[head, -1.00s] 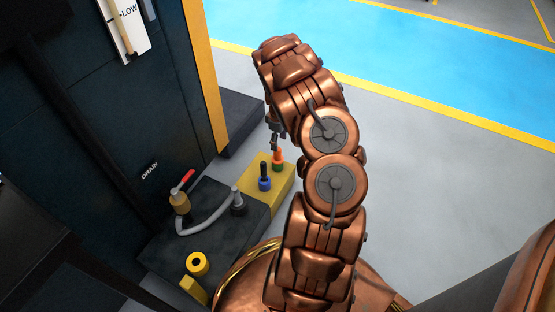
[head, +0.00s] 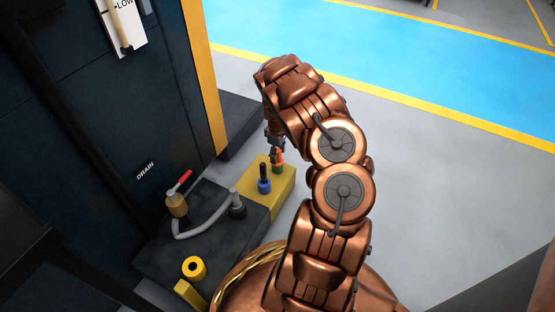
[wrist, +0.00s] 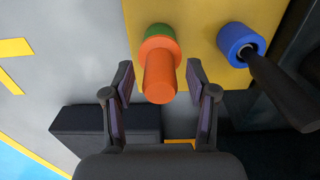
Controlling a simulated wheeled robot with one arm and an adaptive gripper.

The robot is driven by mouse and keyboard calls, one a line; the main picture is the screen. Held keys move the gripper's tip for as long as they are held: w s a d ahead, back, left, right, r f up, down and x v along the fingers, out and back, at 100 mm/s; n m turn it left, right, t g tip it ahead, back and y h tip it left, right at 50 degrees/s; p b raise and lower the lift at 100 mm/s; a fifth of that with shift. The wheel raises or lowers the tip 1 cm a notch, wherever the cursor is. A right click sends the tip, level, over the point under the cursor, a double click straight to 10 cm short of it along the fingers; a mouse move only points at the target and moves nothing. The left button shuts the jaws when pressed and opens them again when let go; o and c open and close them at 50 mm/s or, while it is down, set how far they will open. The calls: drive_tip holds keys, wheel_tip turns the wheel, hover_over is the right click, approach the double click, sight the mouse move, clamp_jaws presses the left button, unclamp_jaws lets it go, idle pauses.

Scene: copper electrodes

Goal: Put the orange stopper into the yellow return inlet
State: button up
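The orange stopper (wrist: 160,75) stands in a green ring (wrist: 160,35) on a yellow block (wrist: 205,20). In the head view the stopper (head: 279,159) shows just under my gripper (head: 276,150). In the wrist view my gripper (wrist: 160,85) is open, one finger on each side of the stopper, with a gap on both sides. The stopper's top reaches between the fingertips; nothing is held. A yellow ring with a dark hole (head: 203,270), apparently the return inlet, sits on the dark bench at the lower left.
A blue ring (wrist: 235,40) with a black rod (wrist: 280,90) stands beside the stopper on the same block. A grey hose (head: 205,228) and a red-handled drain valve (head: 177,203) are on the dark bench (head: 165,250). A dark cabinet (head: 100,120) rises at the left.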

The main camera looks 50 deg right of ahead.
clamp_jaws()
idle(0.3)
wheel_tip(320, 180, up, 10)
drive_tip(key=p, duration=0.4)
drive_tip(key=c, duration=0.5)
unclamp_jaws()
drive_tip(key=shift+c, duration=0.2)
clamp_jaws()
drive_tip(key=shift+r, duration=0.1)
drive_tip(key=shift+r+p, duration=1.45)
drive_tip(key=shift+r, duration=1.45)
